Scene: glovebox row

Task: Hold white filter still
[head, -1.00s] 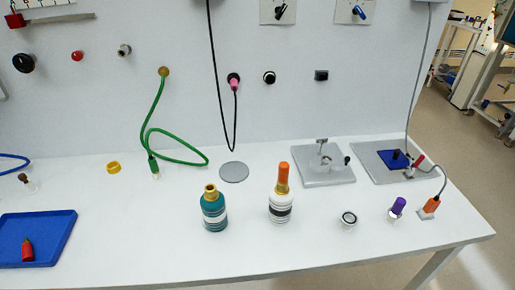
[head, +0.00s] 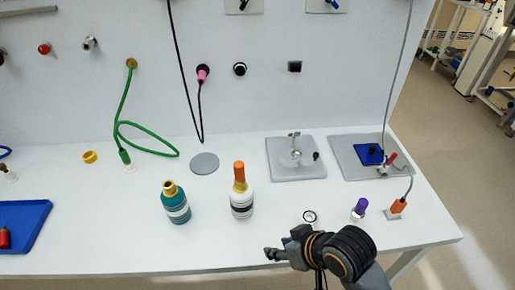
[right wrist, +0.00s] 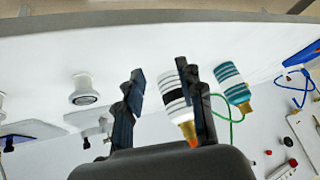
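A small white round piece with a dark ring on top, likely the white filter (head: 310,217), stands on the table's front right. It also shows in the right wrist view (right wrist: 84,92), left of the fingers and apart from them. My right gripper (head: 272,253) is at the table's front edge, left of and nearer than this piece. In the right wrist view its two fingers (right wrist: 160,72) are spread with nothing held; a white striped bottle (right wrist: 174,98) shows beyond them. My left gripper is not in view.
The white bottle with an orange top (head: 241,203) and a teal bottle (head: 176,208) stand left of the filter. A purple-capped vial (head: 360,208) and an orange piece (head: 397,206) stand right. Grey plates (head: 296,172) lie behind. The table's front middle is clear.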

